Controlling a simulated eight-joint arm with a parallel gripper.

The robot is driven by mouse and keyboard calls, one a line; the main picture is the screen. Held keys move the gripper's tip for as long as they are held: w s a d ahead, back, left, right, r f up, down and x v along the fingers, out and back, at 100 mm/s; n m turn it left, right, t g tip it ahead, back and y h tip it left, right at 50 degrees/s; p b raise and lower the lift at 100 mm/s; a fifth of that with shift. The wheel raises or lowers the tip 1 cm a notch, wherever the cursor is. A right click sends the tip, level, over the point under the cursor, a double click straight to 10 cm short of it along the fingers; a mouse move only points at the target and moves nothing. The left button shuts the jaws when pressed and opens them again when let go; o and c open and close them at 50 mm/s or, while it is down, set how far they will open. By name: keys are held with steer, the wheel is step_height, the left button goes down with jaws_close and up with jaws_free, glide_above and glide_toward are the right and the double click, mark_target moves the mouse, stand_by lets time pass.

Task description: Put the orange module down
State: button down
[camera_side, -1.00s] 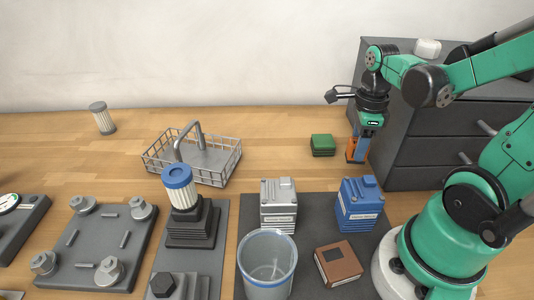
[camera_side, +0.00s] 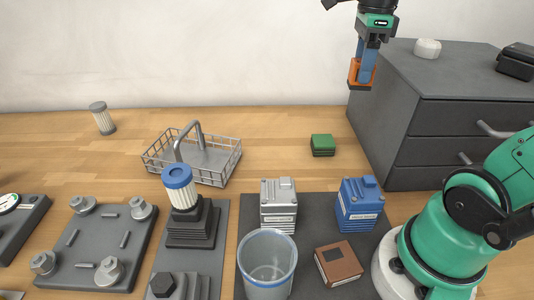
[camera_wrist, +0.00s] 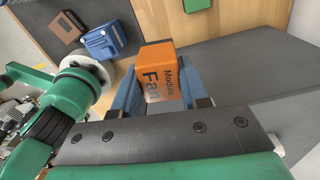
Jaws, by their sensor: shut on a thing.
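The orange module (camera_side: 354,73) is held up in the air by my gripper (camera_side: 366,71), left of the dark drawer cabinet's top edge in the side view. Nothing is seen touching the module from below.
The grey drawer cabinet (camera_side: 448,130) stands at right, with a white round piece (camera_side: 427,48) and a black box (camera_side: 517,62) on top. A green block (camera_side: 322,145), a wire basket (camera_side: 215,160), blue (camera_side: 360,205) and silver (camera_side: 278,204) modules and a brown box (camera_side: 338,263) lie below.

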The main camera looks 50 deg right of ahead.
steer(key=w+a+n, duration=0.1)
steer(key=w+a, duration=0.3)
steer(key=w, duration=1.1)
steer(key=f, duration=2)
steer(key=shift+w+a+f, duration=0.15)
steer(key=shift+w+f, duration=0.1)
steer(key=shift+f, duration=0.05)
steer(key=shift+f, duration=0.15)
steer(key=shift+c, duration=2.3)
jaws_free()
